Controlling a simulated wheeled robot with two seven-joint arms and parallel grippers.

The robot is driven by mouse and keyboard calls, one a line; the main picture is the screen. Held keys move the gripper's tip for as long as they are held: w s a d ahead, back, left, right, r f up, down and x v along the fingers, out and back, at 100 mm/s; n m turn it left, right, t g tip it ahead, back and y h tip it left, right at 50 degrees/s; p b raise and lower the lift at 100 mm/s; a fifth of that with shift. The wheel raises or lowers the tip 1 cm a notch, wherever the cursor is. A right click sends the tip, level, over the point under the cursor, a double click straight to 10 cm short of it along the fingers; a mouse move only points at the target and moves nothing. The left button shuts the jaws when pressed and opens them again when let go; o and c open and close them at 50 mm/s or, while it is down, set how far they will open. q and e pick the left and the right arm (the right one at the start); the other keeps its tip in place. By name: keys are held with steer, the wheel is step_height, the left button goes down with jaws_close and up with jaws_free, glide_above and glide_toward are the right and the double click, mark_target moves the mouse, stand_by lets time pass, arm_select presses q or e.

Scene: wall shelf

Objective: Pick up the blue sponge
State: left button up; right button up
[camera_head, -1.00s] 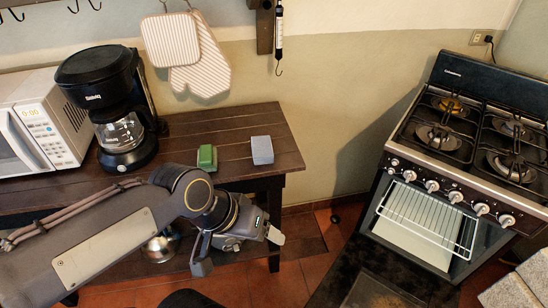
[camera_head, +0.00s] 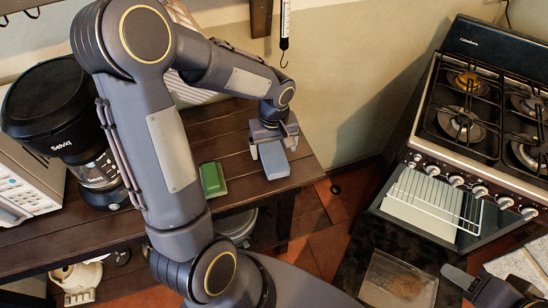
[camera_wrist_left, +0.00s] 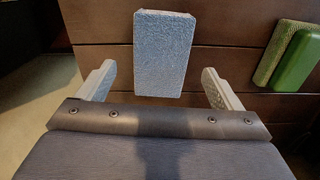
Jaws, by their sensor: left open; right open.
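The blue sponge (camera_head: 273,162) is a pale grey-blue block on the dark wooden table, near its right end. In the left wrist view the sponge (camera_wrist_left: 165,52) lies ahead, between the lines of the two fingers. My left gripper (camera_head: 273,147) is open at the sponge's far end, with one finger to each side. A gap shows between each finger and the sponge in the wrist view, and nothing is held. My right gripper (camera_head: 490,286) is open at the lower right, partly cut off by the frame.
A green sponge (camera_head: 213,179) lies on the table left of the blue one. A black coffee maker (camera_head: 75,130) and a white microwave (camera_head: 25,185) stand further left. A stove (camera_head: 470,130) with its oven door open is at the right. Pans and a kettle sit under the table.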

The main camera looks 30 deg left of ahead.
mark_target(274, 157)
arm_select(q)
steer(key=shift+f, duration=1.95)
steer(key=c, duration=1.1)
steer(key=shift+o, duration=0.2)
steer(key=shift+r, duration=0.1)
steer(key=shift+r, duration=0.55)
steer(key=s+d+r, duration=0.1)
steer(key=r, duration=0.1)
steer(key=d+r, duration=0.1)
steer(key=r, duration=0.1)
steer(key=s+d+r, duration=0.1)
steer(key=r, duration=0.1)
steer(key=shift+s+d+r+b, duration=0.15)
steer(key=shift+s+r+b, duration=0.15)
steer(key=shift+r+b, duration=0.05)
steer(key=s+d+r+b, duration=0.1)
steer(key=s+d+r, duration=0.4)
steer(key=s+d, duration=0.1)
steer(key=shift+s+d+b, duration=0.25)
steer(key=shift+d+b, duration=0.05)
steer(key=shift+d, duration=0.5)
